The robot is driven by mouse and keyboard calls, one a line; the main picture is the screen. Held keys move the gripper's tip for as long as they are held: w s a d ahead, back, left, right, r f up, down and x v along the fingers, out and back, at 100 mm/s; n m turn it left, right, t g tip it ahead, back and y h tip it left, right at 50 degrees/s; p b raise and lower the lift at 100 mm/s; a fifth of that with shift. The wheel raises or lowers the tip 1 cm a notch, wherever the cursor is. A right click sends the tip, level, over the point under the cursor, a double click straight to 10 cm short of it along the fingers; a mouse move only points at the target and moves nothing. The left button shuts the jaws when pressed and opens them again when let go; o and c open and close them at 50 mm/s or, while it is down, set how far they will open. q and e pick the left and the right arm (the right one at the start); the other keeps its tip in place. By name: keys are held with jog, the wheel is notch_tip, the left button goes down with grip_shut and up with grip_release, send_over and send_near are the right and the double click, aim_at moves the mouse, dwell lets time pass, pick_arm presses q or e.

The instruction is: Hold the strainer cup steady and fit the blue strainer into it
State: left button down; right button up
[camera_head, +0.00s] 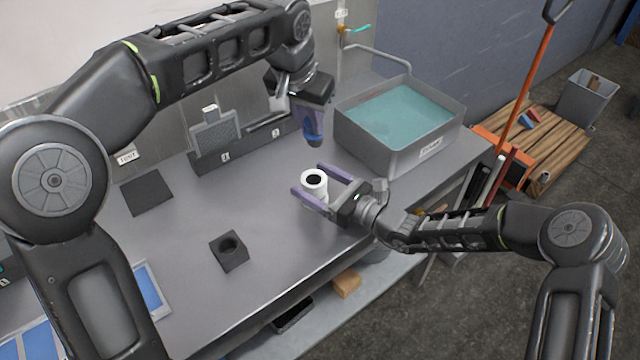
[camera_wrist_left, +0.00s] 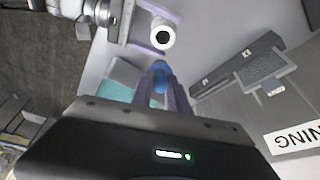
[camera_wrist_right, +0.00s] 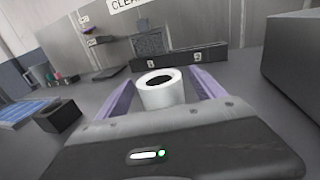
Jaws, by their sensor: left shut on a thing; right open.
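The white strainer cup (camera_head: 314,184) stands upright on the grey bench, its dark round opening facing up. My right gripper (camera_head: 318,180) is open, with its purple fingers on either side of the cup. The right wrist view shows the cup (camera_wrist_right: 160,90) between the fingers, with gaps beside it. The blue strainer (camera_head: 314,138) hangs below my left gripper (camera_head: 313,118), which is shut on it. The strainer is above the bench, behind the cup in the head view and apart from it. The left wrist view shows the strainer (camera_wrist_left: 159,75) between the fingers, with the cup (camera_wrist_left: 161,34) beyond.
A grey basin (camera_head: 405,150) of teal liquid stands behind and right of the cup. A slotted rack (camera_head: 240,150) holding a mesh panel is at the back. A dark block with a hole (camera_head: 229,262) lies front left. Bench around the cup is mostly clear.

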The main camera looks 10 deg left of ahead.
jog(key=shift+c, duration=0.6)
jog(key=c, duration=1.5)
pick_arm(q)
jog(key=s+a+f+g, duration=0.1)
jog(key=s+a+f, duration=0.1)
jog(key=a, duration=0.5)
jog(key=s+a+f+g, duration=0.1)
jog(key=s+a, duration=0.2)
jog(key=a, duration=0.4)
jog(key=s+a+f+g, duration=0.2)
jog(key=a, duration=0.5)
jog(key=shift+s+f+y, duration=0.35)
jog(key=shift+s+y, duration=0.05)
jog(key=shift+a, duration=0.15)
